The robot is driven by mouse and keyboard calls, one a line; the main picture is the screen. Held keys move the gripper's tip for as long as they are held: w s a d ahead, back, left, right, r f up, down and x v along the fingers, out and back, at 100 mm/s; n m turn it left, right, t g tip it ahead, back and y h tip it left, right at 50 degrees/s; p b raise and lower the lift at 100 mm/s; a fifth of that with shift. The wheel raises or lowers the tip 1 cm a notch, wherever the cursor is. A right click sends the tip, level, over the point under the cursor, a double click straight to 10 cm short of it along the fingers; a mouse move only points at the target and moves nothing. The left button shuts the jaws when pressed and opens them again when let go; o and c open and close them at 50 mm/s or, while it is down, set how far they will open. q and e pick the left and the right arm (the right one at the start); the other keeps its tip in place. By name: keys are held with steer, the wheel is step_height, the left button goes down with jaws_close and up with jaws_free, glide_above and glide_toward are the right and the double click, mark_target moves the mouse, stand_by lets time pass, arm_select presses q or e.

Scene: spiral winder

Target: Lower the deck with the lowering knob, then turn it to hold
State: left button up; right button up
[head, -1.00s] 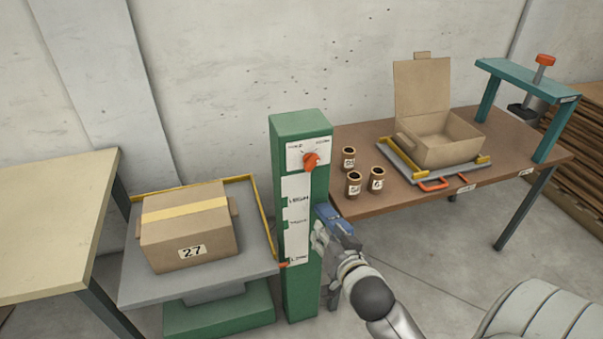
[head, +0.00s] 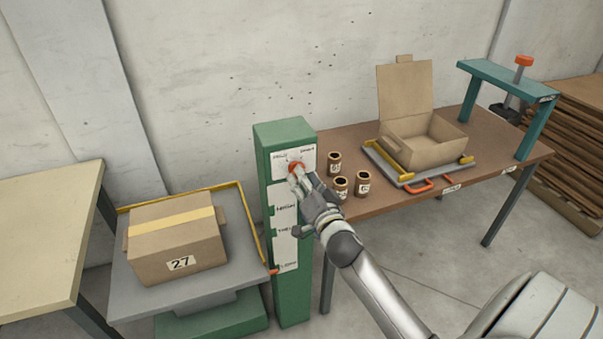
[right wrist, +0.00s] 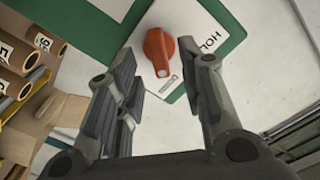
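The lowering knob (head: 296,167) is red-orange and sits on a white label plate near the top of the green post (head: 287,135). In the right wrist view the knob (right wrist: 158,52) lies between and beyond my fingertips, with lettering starting "HOL" beside it. My right gripper (head: 301,176) is at the knob in the head view. Its fingers (right wrist: 160,62) are apart with a gap on both sides of the knob. The grey deck (head: 132,288) carries a closed carton marked 27 (head: 175,245). An orange pointer (head: 274,271) is near the lowest label on the post. My left gripper is out of view.
A cream table (head: 45,210) stands left of the deck. The brown bench (head: 400,203) on the right holds several small brown tubes (head: 341,187), an open carton (head: 425,145) on a tray and a teal press frame (head: 505,80). Stacked sheets (head: 565,150) are at far right.

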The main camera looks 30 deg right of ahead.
steer(key=shift+x, duration=1.2)
steer(key=shift+c, duration=0.4)
jaws_close()
